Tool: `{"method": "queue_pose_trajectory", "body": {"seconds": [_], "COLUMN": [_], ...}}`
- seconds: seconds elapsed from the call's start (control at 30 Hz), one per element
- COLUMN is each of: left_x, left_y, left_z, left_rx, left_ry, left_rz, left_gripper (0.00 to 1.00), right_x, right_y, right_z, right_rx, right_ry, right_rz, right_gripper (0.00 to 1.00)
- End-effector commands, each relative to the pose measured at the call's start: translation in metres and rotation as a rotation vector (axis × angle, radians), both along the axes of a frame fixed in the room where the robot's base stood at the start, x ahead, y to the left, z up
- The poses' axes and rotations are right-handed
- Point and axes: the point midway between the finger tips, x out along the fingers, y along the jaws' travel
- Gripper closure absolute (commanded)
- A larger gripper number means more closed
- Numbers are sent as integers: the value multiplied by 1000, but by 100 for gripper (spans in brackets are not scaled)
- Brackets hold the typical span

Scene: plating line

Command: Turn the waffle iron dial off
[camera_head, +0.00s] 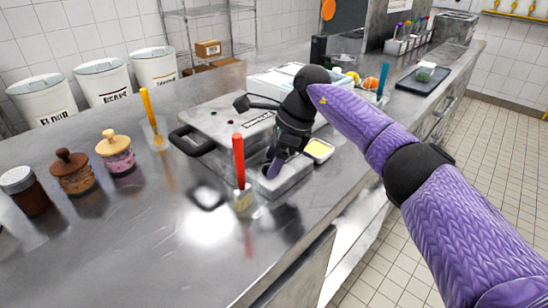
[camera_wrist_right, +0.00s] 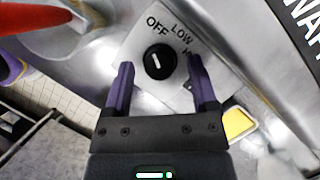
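The waffle iron (camera_head: 215,118) is a grey box with a black handle at its left, on the steel counter. Its dial (camera_wrist_right: 159,60) is a round black knob with a white pointer line on a pale plate. The labels OFF and LOW show above it, and a third is partly hidden by a finger. The pointer slants up and slightly left, roughly towards OFF; I cannot tell its exact setting. My right gripper (camera_wrist_right: 160,67) is open, with one finger on each side of the dial; contact is unclear. In the head view my right gripper (camera_head: 275,163) hides the dial. My left gripper is out of view.
A red-handled tool (camera_head: 238,160) stands in a small container close left of my right gripper. A yellow tub (camera_head: 319,150) sits close to its right. A yellow-handled tool (camera_head: 148,105) and jars (camera_head: 73,172) stand further left. The front counter (camera_head: 165,255) is clear.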

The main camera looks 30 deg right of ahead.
Motion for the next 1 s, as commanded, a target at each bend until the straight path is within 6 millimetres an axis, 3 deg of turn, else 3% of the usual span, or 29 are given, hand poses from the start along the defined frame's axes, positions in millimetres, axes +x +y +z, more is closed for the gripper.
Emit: {"method": "queue_pose_trajectory", "body": {"seconds": [0.3, 0.6, 0.7, 1.0], "left_x": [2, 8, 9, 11], "left_y": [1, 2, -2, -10], "left_z": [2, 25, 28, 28], "left_rx": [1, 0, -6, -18], "left_ry": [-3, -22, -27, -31], "left_rz": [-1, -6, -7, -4], "left_gripper": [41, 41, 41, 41], "right_x": [-1, -12, -15, -16], "right_y": [-2, -27, -32, -35], "right_z": [5, 74, 87, 91], "right_rx": [0, 1, -1, 0], "right_ry": [0, -3, -1, 2], "right_rz": [-1, -3, -2, -1], "right_gripper": [23, 23, 23, 23]}}
